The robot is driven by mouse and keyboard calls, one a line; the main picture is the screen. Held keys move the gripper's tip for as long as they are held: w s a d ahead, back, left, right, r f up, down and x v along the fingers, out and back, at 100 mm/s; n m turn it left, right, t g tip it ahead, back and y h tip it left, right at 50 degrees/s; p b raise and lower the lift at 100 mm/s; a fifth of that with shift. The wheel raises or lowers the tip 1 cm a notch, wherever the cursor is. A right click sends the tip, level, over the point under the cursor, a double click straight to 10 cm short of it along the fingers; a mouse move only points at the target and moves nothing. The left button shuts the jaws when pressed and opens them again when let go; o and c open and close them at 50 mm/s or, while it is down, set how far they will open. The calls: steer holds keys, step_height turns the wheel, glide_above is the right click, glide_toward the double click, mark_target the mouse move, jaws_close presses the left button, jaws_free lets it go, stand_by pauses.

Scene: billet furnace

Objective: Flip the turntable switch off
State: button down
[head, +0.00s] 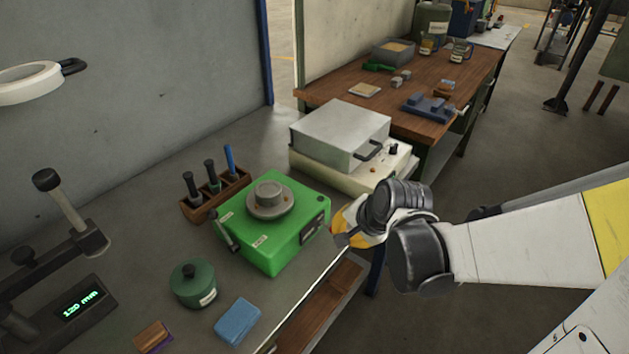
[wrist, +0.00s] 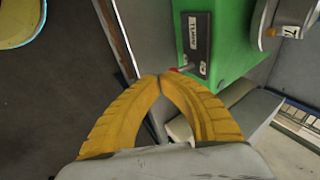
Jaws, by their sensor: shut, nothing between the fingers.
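The turntable is a green box (head: 273,228) with a round grey disc (head: 270,197) on top, standing on the grey bench. A dark switch plate (head: 313,227) is on its side facing my arm. In the wrist view the plate (wrist: 194,41) carries a label and a small red-tipped switch lever (wrist: 181,69) at its lower end. My gripper (wrist: 160,77) is shut and empty, its yellow fingertips meeting just beside the lever. I cannot tell whether they touch it. In the head view my gripper (head: 350,228) is at the right side of the green box.
A furnace with a grey lid (head: 341,135) stands behind the green box. A wooden holder with tools (head: 215,195) is at its left. A green round tin (head: 192,285) and a blue block (head: 237,321) lie in front. An open drawer (head: 318,308) juts below the bench edge.

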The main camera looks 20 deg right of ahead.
steer(key=shift+f, duration=0.4)
steer(key=shift+r, duration=0.25)
steer(key=shift+r+p, duration=0.65)
steer(key=shift+r, duration=0.1)
steer(key=shift+s, duration=0.1)
